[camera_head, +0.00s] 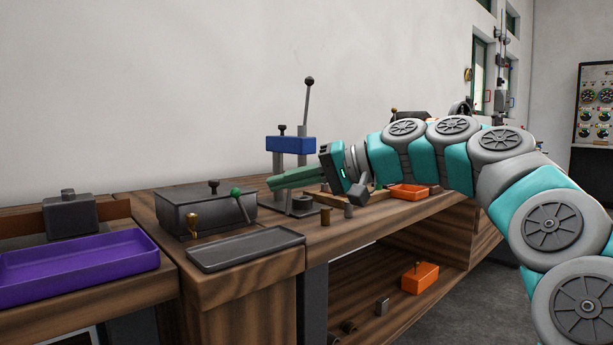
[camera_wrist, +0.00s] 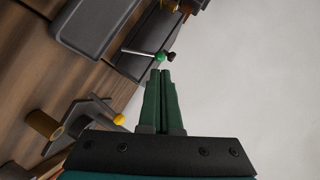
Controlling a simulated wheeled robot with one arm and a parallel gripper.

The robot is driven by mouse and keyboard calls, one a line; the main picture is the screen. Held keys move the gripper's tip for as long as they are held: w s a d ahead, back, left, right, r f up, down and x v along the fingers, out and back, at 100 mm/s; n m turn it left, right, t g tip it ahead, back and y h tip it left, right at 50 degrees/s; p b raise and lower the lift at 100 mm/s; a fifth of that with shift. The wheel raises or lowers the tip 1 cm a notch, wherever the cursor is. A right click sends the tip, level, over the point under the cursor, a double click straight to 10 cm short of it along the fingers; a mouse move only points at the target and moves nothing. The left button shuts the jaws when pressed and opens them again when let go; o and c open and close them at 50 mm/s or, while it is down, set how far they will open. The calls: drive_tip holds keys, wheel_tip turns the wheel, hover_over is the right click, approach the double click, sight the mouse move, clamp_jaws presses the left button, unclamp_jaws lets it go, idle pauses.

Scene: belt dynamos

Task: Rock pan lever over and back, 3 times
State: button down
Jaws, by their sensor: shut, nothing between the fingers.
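A thin lever with a green knob (camera_head: 236,192) stands tilted at the right side of a dark grey lidded box (camera_head: 178,222). I take it for the pan lever. My gripper (camera_head: 269,186) is shut and empty, its green fingers pointing left toward the knob from the right. In the wrist view the closed fingertips (camera_wrist: 161,72) are just short of the green knob (camera_wrist: 159,57), and its grey rod (camera_wrist: 138,52) runs off to the left. A gap seems to remain between them.
A flat dark tray (camera_head: 245,252) lies in front of the box. A purple tray (camera_head: 80,270) is at the left. Behind my gripper stands a press with a blue block (camera_head: 291,145) and a tall black-knobbed lever (camera_head: 307,105). An orange tray (camera_head: 409,191) is farther right.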

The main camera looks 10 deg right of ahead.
sight(239, 194)
drive_tip(key=x, duration=0.6)
drive_tip(key=shift+s+a+f+n+h, duration=0.15)
drive_tip(key=shift+a+n+h, duration=0.25)
drive_tip(key=shift+a, duration=0.1)
drive_tip(key=shift+f, duration=0.1)
drive_tip(key=shift+d, duration=0.1)
idle(0.4)
